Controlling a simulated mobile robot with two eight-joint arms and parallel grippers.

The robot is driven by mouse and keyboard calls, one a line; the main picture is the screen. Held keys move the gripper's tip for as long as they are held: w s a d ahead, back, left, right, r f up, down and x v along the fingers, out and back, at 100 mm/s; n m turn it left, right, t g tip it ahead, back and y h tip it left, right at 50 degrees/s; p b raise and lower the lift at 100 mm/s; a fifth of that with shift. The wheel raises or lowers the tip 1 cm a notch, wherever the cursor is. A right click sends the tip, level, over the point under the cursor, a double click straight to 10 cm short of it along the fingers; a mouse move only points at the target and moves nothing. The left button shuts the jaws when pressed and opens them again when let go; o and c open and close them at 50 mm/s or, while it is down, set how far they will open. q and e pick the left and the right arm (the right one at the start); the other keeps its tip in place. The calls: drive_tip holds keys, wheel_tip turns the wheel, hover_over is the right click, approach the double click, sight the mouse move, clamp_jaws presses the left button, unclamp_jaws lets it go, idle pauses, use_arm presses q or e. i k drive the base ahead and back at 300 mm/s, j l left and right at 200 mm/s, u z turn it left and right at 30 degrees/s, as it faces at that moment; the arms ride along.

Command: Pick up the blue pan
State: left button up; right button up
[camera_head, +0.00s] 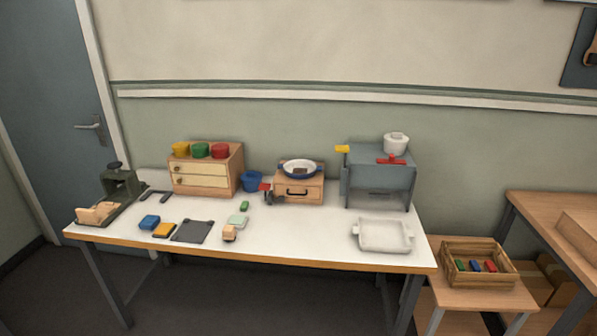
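A blue pan (286,173) with a pale inside sits on top of a small wooden drawer box (312,192) near the back middle of the table. A small dark brown piece (300,170) lies in the pan. A separate deep blue container (251,182) stands on the table just left of the box. Neither of my grippers shows in the head view.
The white table (290,240) holds a two-drawer cabinet (207,178) with yellow, green and red cups at left. A grey stand (378,180) with a white pot is at right, behind a white tray (383,248). Small blocks lie in front.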

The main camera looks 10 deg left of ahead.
sight(300, 169)
drive_tip(key=i+j+u, duration=0.2)
drive_tip(key=i+u, duration=0.15)
drive_tip(key=i, duration=0.4)
drive_tip(key=i+u, duration=0.35)
drive_tip(key=i, duration=0.35)
drive_tip(key=i+l+u, duration=0.2)
drive_tip(key=i+u, duration=0.15)
drive_tip(key=i, duration=0.4)
